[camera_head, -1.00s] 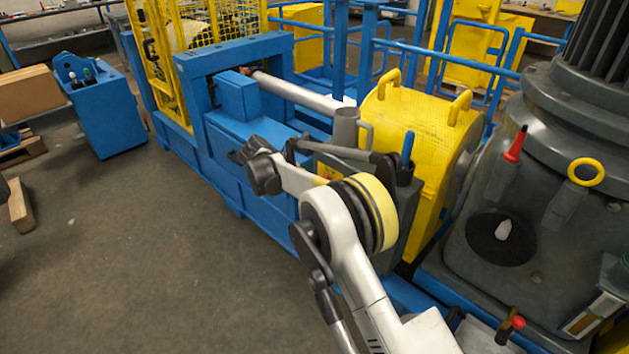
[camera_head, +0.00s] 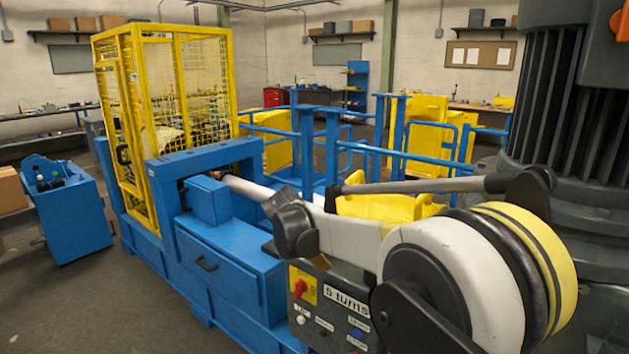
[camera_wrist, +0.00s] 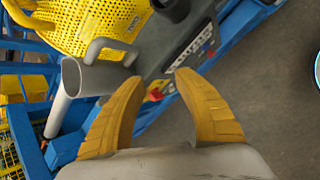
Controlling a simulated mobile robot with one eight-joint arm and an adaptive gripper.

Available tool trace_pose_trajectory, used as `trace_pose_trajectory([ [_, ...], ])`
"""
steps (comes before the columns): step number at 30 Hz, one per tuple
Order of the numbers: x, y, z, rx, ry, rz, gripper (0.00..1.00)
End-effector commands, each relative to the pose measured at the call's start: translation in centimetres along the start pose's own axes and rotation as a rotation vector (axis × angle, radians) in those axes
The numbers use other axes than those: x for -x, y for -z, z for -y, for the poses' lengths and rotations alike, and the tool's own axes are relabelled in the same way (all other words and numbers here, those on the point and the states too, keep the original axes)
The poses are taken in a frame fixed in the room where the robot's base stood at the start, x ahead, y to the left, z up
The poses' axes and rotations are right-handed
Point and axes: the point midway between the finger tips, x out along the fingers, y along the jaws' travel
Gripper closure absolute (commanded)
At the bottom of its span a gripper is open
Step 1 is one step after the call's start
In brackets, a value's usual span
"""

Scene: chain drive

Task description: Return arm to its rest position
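My arm, white with black joints and a yellow band, reaches leftward across the lower right of the head view. The control box (camera_head: 330,305) with a "5 turns" label and red knob stands below my forearm in the head view. In the wrist view it shows beyond the fingertips.
A grey tube with a handle (camera_wrist: 82,78) lies left of my fingers in the wrist view, near the yellow perforated guard (camera_wrist: 95,25). The blue machine frame (camera_head: 225,255) and yellow mesh cage (camera_head: 170,120) stand left of my arm. A large grey motor (camera_head: 560,130) stands at right.

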Motion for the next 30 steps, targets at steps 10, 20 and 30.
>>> trace_pose_trajectory([
  [10,9.7,-11.4,12.8,-0.731,0.035,-0.145,0.62],
  [20,14.3,-14.0,28.4,-1.438,0.098,-0.269,0.62],
  [30,14.3,-12.4,36.9,-1.859,0.149,-0.345,0.62],
])
